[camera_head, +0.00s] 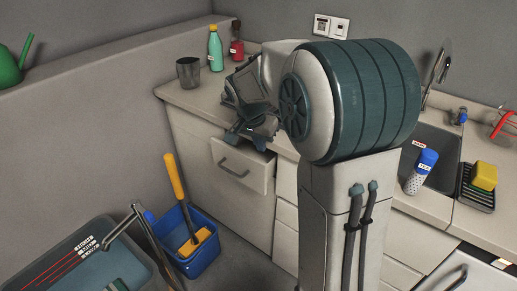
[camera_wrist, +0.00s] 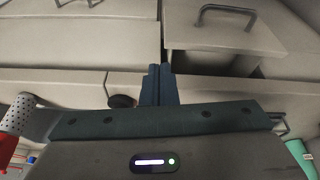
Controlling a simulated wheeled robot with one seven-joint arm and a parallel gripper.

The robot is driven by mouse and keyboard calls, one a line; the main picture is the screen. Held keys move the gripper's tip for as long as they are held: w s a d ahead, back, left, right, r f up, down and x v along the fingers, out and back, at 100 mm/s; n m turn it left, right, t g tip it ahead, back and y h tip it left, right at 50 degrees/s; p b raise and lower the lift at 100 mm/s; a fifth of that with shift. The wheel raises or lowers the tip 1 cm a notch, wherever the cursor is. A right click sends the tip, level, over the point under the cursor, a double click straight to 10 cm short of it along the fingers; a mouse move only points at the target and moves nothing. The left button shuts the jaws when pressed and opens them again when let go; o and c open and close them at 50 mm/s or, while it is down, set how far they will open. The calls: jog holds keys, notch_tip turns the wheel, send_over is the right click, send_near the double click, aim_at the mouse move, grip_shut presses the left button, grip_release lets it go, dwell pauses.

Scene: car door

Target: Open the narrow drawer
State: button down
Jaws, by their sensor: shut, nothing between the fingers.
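The narrow drawer (camera_head: 262,177) is under the left end of the counter in the head view. Its front stands out from the cabinet, so it is partly open. Its bar handle (camera_head: 234,170) is on the front face. In the wrist view the drawer front (camera_wrist: 205,38) and handle (camera_wrist: 228,10) show at the top right, with a dark gap beside the front. My gripper (camera_wrist: 159,70) is shut and empty, its blue fingers together beside the drawer front and apart from the handle. In the head view my arm hides much of the area behind the drawer.
A blue bucket (camera_head: 204,259) with a yellow-handled brush stands on the floor below the drawer. A grey cup (camera_head: 188,72), green bottle (camera_head: 215,50) and red bottle (camera_head: 237,48) stand on the counter's back left. A sink (camera_head: 447,150) is at right.

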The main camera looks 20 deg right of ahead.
jog(key=w+d+f+m, duration=0.1)
jog(key=w+f+m, duration=0.1)
jog(key=w, duration=0.2)
send_over(254, 168)
jog(key=d, duration=0.4)
jog(key=f, duration=0.9)
jog(key=shift+s+a, duration=0.25)
jog(key=shift+s, duration=0.15)
